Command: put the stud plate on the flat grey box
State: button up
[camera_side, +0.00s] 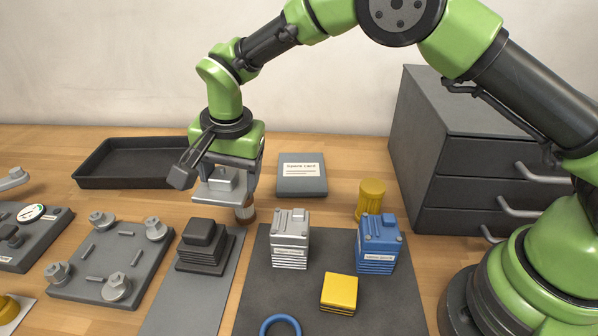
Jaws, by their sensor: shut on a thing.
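My gripper (226,178) hangs above the table, left of the flat grey box. It is shut on a light grey piece with a small raised block, which I take for the stud plate (213,193). The piece is held roughly level, and the gripper hides part of it. The flat grey box (302,187) lies on the table to the right of the gripper, with a white label on top. Nothing rests on it. The held piece is apart from the box.
A black tray (88,178) lies behind at the left. A large plate with bolts (106,262) and a black block (203,240) are in front. Grey and blue compressors stand on a dark mat (262,305). A yellow cylinder (371,200) stands near a drawer cabinet (440,150).

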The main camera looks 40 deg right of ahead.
jog(key=w+d+m, duration=0.3)
jog(key=d, duration=1.4)
send_over(304, 179)
jog(key=shift+m+h, duration=0.3)
jog(key=shift+m, duration=0.1)
jog(key=f, duration=0.5)
jog(key=shift+s+a, duration=0.1)
jog(key=shift+s, duration=0.25)
jog(key=shift+f, duration=2.05)
jog(key=shift+f, duration=0.15)
jog(key=o, duration=1.1)
